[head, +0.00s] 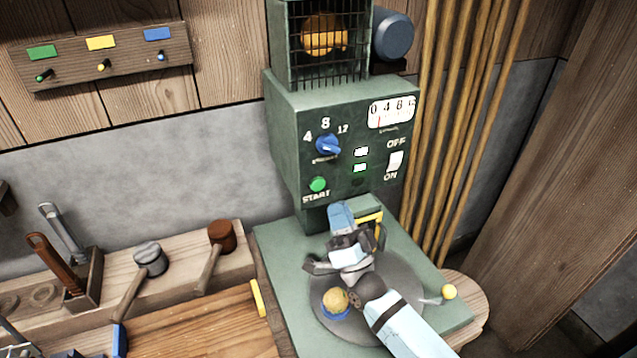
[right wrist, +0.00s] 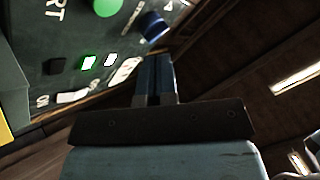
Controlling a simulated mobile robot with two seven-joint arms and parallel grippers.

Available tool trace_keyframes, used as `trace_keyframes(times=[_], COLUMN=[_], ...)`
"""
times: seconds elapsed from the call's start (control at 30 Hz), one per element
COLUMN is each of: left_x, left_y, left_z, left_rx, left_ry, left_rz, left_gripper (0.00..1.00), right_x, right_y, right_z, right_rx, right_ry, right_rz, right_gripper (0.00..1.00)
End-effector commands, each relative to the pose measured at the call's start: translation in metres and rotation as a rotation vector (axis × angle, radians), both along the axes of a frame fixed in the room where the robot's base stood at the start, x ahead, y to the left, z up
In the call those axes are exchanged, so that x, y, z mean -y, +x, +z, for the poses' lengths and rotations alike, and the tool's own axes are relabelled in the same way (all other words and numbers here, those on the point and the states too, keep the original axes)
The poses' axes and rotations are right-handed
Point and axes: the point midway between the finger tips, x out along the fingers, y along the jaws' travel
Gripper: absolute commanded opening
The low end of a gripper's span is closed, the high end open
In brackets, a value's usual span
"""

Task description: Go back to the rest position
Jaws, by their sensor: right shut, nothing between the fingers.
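My right arm reaches in from the lower right over the green machine (head: 285,240). My right gripper (head: 340,212) is shut and empty, in front of the lower part of the machine's panel. In the right wrist view the shut fingers (right wrist: 153,78) point up the picture, with the panel (right wrist: 50,40) beyond on the left. I cannot tell whether they touch anything. The panel has a green START button (head: 317,184), a blue knob (head: 328,145) and a white switch (head: 395,162). My left gripper cannot be made out in the head view.
Mallets (head: 222,236) and a wooden board (head: 195,325) are left. Upright poles (head: 455,110) stand behind right.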

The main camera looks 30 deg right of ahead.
Motion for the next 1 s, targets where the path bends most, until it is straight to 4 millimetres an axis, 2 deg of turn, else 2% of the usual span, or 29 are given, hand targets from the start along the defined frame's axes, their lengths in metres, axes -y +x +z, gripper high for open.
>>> trace_keyframes(times=[0.77,0.87,1.0], left_x=[-0.001,-0.002,-0.003], left_y=[-0.001,-0.004,-0.003], left_z=[0.001,0.008,0.037], left_rx=[0.011,-0.003,0.002], left_ry=[0.012,0.015,0.015], left_rz=[-0.006,-0.006,-0.005], left_gripper=[0.43,0.43,0.43], right_x=[-0.002,-0.015,-0.040], right_y=[-0.002,-0.010,-0.042], right_z=[-0.002,-0.022,-0.073], right_rx=[-0.027,-0.172,-0.495], right_ry=[-0.013,-0.099,-0.311], right_rz=[-0.001,-0.004,-0.001], right_gripper=[0.00,0.00,0.00])
